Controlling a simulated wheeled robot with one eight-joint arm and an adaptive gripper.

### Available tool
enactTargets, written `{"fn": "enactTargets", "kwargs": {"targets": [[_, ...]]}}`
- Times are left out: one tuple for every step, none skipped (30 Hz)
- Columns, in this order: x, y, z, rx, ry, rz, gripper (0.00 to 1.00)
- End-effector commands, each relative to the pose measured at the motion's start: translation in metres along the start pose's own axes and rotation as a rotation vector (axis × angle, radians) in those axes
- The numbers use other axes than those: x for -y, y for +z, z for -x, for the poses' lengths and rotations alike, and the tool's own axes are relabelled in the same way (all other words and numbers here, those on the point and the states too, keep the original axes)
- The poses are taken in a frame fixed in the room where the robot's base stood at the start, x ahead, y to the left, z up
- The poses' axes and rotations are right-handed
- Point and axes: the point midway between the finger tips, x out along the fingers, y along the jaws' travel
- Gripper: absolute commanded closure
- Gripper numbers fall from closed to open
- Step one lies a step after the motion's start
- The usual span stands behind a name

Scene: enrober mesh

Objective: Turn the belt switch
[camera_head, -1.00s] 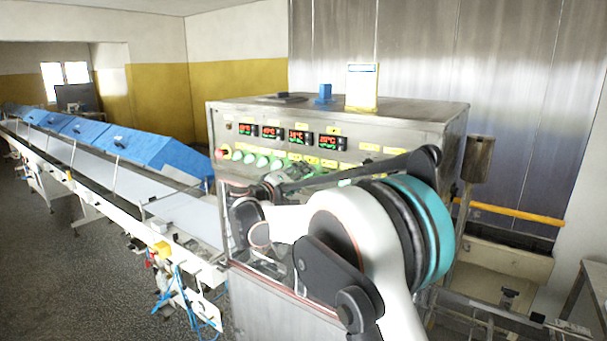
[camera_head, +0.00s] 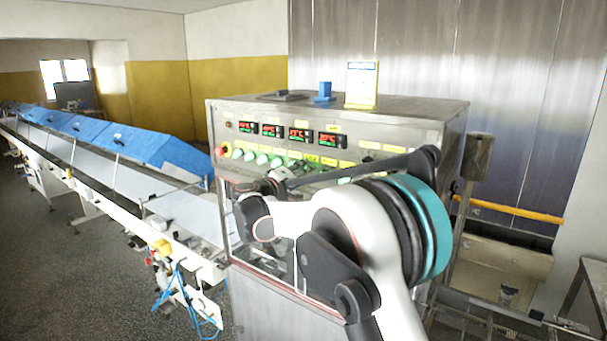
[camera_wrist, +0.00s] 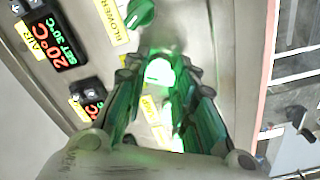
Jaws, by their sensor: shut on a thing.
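A row of green switches (camera_head: 262,159) runs along the front of the steel control cabinet (camera_head: 385,128). In the wrist view my gripper (camera_wrist: 158,66) is at the panel, with its two green-tinted fingers on either side of one brightly lit green switch (camera_wrist: 160,73), shut on it. A yellow label beside that switch is partly covered by the fingers, so I cannot read whether it names the belt. Another green knob (camera_wrist: 141,13), beside a yellow BLOWER label, is outside the fingers. In the head view my arm hides most of the gripper and the held switch.
Red digital displays (camera_head: 300,135) sit above the switches. A red button (camera_head: 219,152) is at the panel's left end. A blue block (camera_head: 324,91) and a sign stand on the cabinet top. A long conveyor (camera_head: 120,178) with blue covers (camera_head: 155,150) runs along the left.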

Motion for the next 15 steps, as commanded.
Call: {"fn": "enactTargets", "kwargs": {"targets": [[0.0009, 0.0004, 0.0001, 0.000, -0.001, 0.010, 0.99], [0.0010, 0.0005, 0.0002, 0.000, -0.001, 0.019, 0.99], [0.0011, 0.0006, 0.0002, 0.000, -0.001, 0.032, 0.99], [0.0012, 0.0007, 0.0002, 0.000, -0.001, 0.045, 0.99], [0.0014, 0.0008, 0.0002, 0.000, -0.001, 0.059, 0.99], [0.0015, 0.0009, 0.0002, 0.000, -0.001, 0.080, 0.99], [0.0016, 0.0010, 0.0002, 0.000, -0.001, 0.099, 0.99], [0.0018, 0.0012, 0.0002, 0.000, -0.001, 0.119, 0.99], [0.0020, 0.0013, 0.0003, 0.000, -0.001, 0.147, 0.99], [0.0021, 0.0014, 0.0003, 0.000, -0.001, 0.170, 0.99], [0.0022, 0.0014, 0.0003, 0.000, -0.001, 0.195, 0.99], [0.0023, 0.0015, 0.0002, 0.000, -0.001, 0.229, 0.99], [0.0023, 0.0014, 0.0003, 0.000, -0.001, 0.257, 0.99], [0.0024, 0.0014, 0.0002, 0.000, -0.001, 0.285, 0.99], [0.0024, 0.0013, 0.0002, 0.000, -0.001, 0.322, 0.99]]}}
